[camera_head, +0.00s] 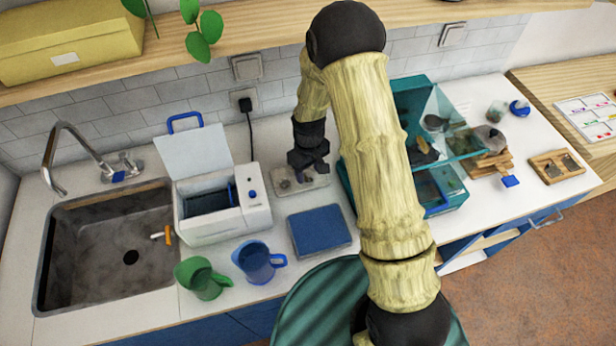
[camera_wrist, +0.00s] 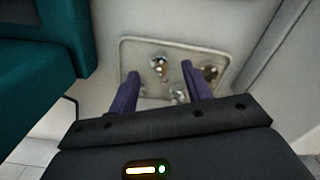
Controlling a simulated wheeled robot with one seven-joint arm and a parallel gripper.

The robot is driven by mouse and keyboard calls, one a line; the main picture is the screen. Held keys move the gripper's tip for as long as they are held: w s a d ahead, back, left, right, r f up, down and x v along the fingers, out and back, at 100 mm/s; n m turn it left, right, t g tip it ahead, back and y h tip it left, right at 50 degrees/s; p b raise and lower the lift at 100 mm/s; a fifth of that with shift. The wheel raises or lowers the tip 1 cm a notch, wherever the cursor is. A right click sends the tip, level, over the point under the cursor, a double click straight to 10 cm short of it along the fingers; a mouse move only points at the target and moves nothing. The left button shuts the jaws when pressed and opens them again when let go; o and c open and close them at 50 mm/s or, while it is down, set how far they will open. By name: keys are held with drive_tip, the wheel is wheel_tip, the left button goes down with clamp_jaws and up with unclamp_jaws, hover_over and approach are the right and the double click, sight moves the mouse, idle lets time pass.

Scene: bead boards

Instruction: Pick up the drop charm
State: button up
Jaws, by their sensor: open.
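A small pale tray (camera_wrist: 142,47) lies under my gripper (camera_wrist: 160,73) in the wrist view. On it are a few small shiny charms: one (camera_wrist: 158,66) between the fingertips in the picture, one (camera_wrist: 210,73) beside the right finger, and one (camera_wrist: 178,96) lower down between the fingers. I cannot tell which is the drop charm. My gripper is open and empty, pointing down above the tray. In the head view my gripper (camera_head: 308,168) covers part of the tray (camera_head: 318,183), and a charm (camera_head: 284,184) shows at its left.
A white box with a raised lid (camera_head: 225,215) stands left of the tray. A blue pad (camera_head: 320,231) lies in front of it. A teal stand (camera_head: 410,95) rises close on the right. Blue (camera_head: 258,262) and green (camera_head: 203,280) jugs stand near the sink (camera_head: 60,260).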

sight(308, 179)
drive_tip(key=shift+f, duration=1.35)
drive_tip(key=c, duration=1.1)
